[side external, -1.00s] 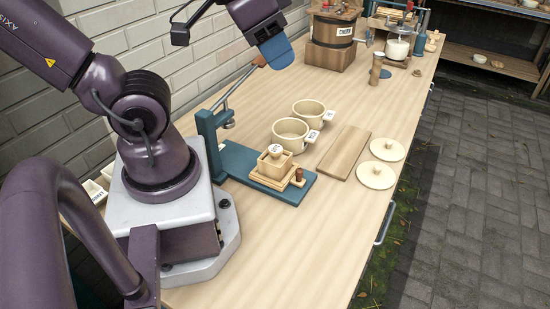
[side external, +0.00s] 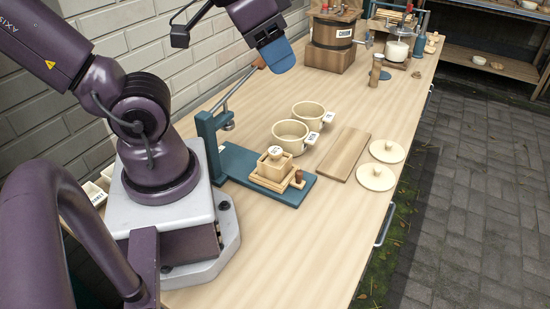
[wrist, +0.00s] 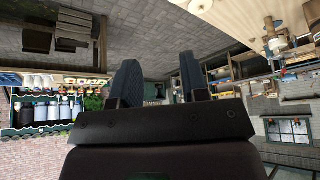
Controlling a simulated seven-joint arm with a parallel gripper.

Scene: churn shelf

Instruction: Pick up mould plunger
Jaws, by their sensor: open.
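The mould plunger looks to be the pale wooden piece with a round labelled top (side external: 276,152). It sits on a small square wooden mould (side external: 272,170) on the blue base of a lever press (side external: 240,166). My gripper (side external: 279,57) is in the air above and behind the press, well apart from the plunger. Only its blue finger side shows there. In the wrist view my gripper (wrist: 158,82) has its two dark fingers spread with nothing between them. The plunger is not seen in the wrist view.
Two cream cups (side external: 291,134) stand behind the mould, with a wooden board (side external: 344,154) and two round lids (side external: 377,176) to the right. A blue press post (side external: 210,145) with a slanted lever rises left of the mould. The front bench is clear. A wooden churn (side external: 331,42) stands far back.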

